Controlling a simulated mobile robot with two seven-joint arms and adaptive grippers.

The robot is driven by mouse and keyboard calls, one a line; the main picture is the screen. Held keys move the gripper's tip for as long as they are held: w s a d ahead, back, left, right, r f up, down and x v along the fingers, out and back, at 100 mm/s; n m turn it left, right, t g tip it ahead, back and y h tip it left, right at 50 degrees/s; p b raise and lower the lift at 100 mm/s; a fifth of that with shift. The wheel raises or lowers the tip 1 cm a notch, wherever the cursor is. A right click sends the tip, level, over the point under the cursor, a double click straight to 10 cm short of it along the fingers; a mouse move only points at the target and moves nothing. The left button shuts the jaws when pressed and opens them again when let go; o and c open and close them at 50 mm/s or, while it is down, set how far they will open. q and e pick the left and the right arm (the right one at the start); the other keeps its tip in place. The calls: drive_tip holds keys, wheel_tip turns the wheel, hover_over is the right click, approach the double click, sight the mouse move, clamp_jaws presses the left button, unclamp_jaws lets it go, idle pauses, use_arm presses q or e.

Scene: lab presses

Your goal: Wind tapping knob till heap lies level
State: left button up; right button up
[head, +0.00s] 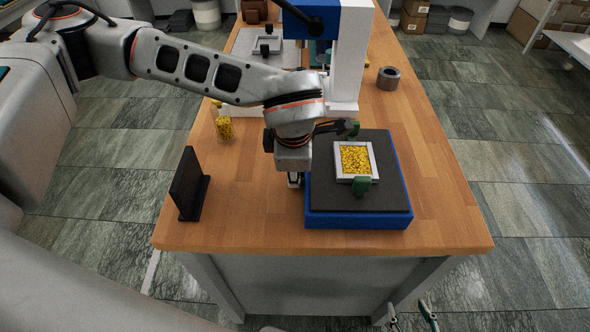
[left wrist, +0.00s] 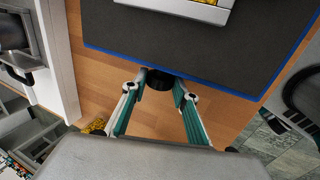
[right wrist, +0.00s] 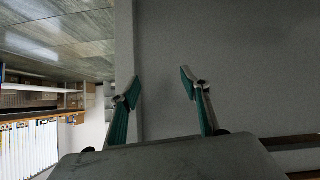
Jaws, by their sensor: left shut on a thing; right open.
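The tapping table is a dark plate (head: 330,195) on a blue base (head: 358,219). On it sits a light square frame (head: 342,178) filled with a heap of yellow pellets (head: 356,159). Green grips (head: 362,186) stand at the frame's near and far sides. The black knob (left wrist: 158,78) sticks out from the table's left side. My left gripper (left wrist: 159,91) is shut on the knob; in the head view the gripper (head: 295,181) is mostly hidden by its own wrist. My right gripper (head: 412,316) is open and empty, low in front of the bench; it also shows in the right wrist view (right wrist: 159,82).
A black upright plate (head: 188,184) stands at the bench's left edge. A jar of yellow pellets (head: 225,129) is behind it. A blue and white press (head: 345,60) stands at the back, with a grey ring (head: 388,77) to its right. The wooden bench's right side is clear.

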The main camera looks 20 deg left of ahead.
use_arm(q)
drive_tip(key=shift+s+f+t+b, duration=0.15)
drive_tip(key=shift+f+t+b, duration=0.05)
drive_tip(key=shift+t+b, duration=0.45)
drive_tip(key=shift+r+t+y, duration=0.1)
drive_tip(key=shift+t+y, duration=0.2)
drive_tip(key=shift+t, duration=0.05)
use_arm(e)
drive_tip(key=shift+w+d+f, duration=0.1)
drive_tip(key=shift+d+f, duration=0.05)
drive_tip(key=shift+f, duration=0.65)
use_arm(q)
drive_tip(key=o, duration=1.1)
